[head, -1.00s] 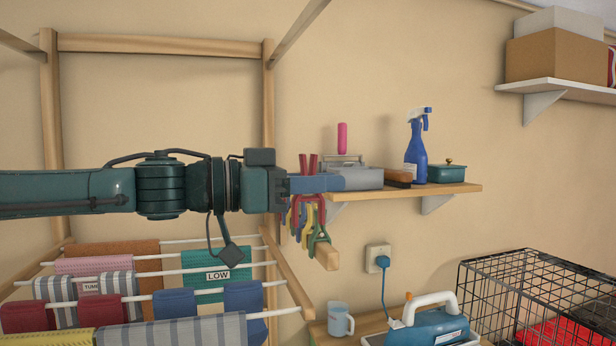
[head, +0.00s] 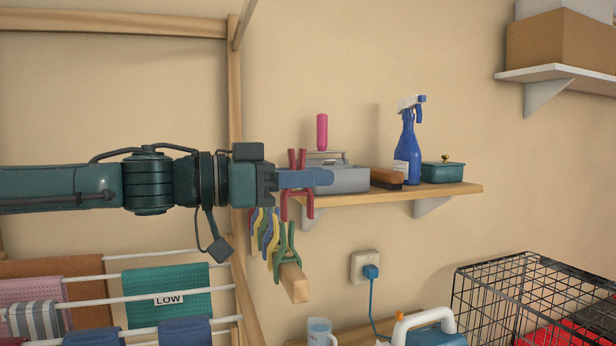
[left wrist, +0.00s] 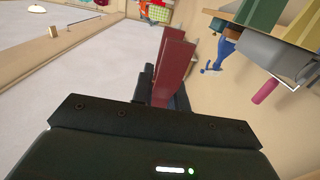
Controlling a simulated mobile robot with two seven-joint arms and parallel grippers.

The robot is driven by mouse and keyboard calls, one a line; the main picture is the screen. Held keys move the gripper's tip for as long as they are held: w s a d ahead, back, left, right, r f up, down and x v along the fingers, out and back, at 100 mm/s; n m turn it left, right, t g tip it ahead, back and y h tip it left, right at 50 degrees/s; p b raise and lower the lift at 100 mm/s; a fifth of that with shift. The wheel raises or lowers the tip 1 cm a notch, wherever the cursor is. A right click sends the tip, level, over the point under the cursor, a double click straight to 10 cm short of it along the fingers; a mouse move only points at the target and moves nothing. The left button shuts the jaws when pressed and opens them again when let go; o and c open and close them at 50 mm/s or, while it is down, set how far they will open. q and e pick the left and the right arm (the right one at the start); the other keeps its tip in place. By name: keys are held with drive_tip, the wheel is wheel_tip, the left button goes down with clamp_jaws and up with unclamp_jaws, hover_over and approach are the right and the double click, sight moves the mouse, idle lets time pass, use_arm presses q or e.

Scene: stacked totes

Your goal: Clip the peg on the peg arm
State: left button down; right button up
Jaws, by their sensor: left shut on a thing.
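My left gripper (head: 305,178) is shut on a red peg (head: 297,205). The peg hangs upright with its two jaws downward and spread apart. The red peg also shows in the left wrist view (left wrist: 175,65), between the gripper's fingers. The wooden peg arm (head: 295,283) juts out below, and several pegs are clipped on it, among them a green peg (head: 285,250) nearest its free end and a yellow peg (head: 256,232). The red peg is above the arm in the picture, and its jaws appear clear of the arm. My right gripper is not in view.
A wall shelf (head: 450,190) behind the gripper holds a blue spray bottle (head: 407,150), a brush and a teal box. A drying rack (head: 130,294) with cloths is at the lower left. A wire crate (head: 535,300) is at the lower right.

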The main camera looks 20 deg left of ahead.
sight(286, 205)
use_arm(q)
drive_tip(key=shift+a, duration=0.1)
